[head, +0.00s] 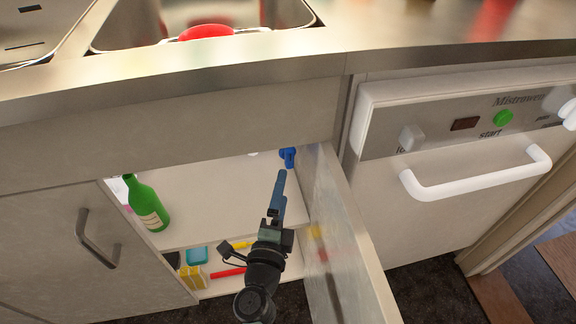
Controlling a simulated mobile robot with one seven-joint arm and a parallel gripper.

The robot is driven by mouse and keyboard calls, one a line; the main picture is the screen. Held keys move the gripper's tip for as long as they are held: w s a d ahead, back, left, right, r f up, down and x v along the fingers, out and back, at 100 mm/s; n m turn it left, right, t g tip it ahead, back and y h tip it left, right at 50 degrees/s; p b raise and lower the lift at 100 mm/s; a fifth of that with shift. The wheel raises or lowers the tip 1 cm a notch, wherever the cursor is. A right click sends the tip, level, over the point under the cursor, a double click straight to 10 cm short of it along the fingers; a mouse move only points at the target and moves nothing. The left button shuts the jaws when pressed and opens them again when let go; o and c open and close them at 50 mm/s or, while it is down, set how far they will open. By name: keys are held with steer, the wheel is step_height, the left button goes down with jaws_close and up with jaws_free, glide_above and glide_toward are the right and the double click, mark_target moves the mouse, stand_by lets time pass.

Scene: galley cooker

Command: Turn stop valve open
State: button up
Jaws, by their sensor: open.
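A small blue object (288,156), which looks like the stop valve, shows at the back right of the open cupboard under the sink, close to the open door. Its lower part is near my fingertips, and its exact shape and handle position are too small to tell. My gripper (281,178) reaches into the cupboard, its fingers pointing at the blue valve from below in the picture. It is open and holds nothing that I can see. I cannot tell whether the fingertips touch the valve.
The open cupboard door (345,240) stands just right of my arm. A green bottle (146,204) stands on the shelf at left. Below are a yellow box (194,278), a teal item (197,255) and a red stick (228,272). A dishwasher handle (478,183) juts out at right.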

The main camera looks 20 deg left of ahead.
mark_target(289, 162)
steer(key=b+x, duration=0.2)
steer(key=x, duration=0.6)
steer(key=shift+c, duration=0.2)
steer(key=c, duration=1.3)
steer(key=r+m+p, duration=0.1)
steer(key=p, duration=0.3)
steer(key=shift+d+m+g+p, duration=0.1)
steer(key=shift+m+g+p, duration=0.3)
steer(key=m+g+p, duration=0.1)
steer(key=m+p, duration=0.1)
steer(key=p, duration=0.1)
steer(key=shift+f+p, duration=0.1)
steer(key=shift+p, duration=0.3)
steer(key=shift+w+f+m+p, duration=0.1)
steer(key=shift+m+p, duration=0.4)
steer(key=shift+p, duration=0.15)
steer(key=shift+f, duration=0.1)
steer(key=o, duration=1.3)
